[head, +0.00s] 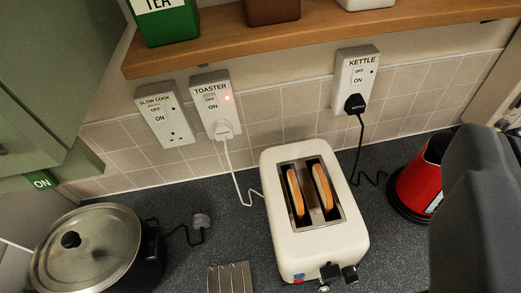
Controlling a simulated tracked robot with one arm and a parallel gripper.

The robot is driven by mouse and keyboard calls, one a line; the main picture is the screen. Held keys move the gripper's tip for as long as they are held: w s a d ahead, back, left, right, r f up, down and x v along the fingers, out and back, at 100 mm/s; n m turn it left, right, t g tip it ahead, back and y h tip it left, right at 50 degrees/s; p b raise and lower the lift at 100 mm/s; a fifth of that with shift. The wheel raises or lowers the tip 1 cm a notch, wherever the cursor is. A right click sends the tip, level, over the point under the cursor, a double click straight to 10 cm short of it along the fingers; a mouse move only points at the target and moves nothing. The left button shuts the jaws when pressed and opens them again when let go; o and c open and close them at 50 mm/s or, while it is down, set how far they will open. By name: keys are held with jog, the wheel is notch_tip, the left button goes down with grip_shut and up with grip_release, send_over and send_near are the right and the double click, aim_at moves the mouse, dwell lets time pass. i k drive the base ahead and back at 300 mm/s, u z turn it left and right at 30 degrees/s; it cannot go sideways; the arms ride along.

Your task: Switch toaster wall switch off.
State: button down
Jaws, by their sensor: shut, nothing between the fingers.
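The toaster wall switch (211,104) is a white plate on the tiled wall, labelled TOASTER, with OFF above ON. The rocker's exact tilt is too small to tell. My gripper (478,150) is the dark grey shape at the right edge. It is shut and empty, apart from the switch, and hides part of the right counter.
A slow cook switch (163,113) is just left and a kettle switch (357,80) with a black plug is to the right. A wooden shelf (320,35) juts out above. A red kettle (418,180) and a lidded pot (85,250) stand on the counter.

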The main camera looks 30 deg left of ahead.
aim_at(211, 100)
jog(key=k, duration=1.25)
jog(key=z, duration=0.45)
jog(key=i, duration=1.7)
jog(key=u, duration=0.6)
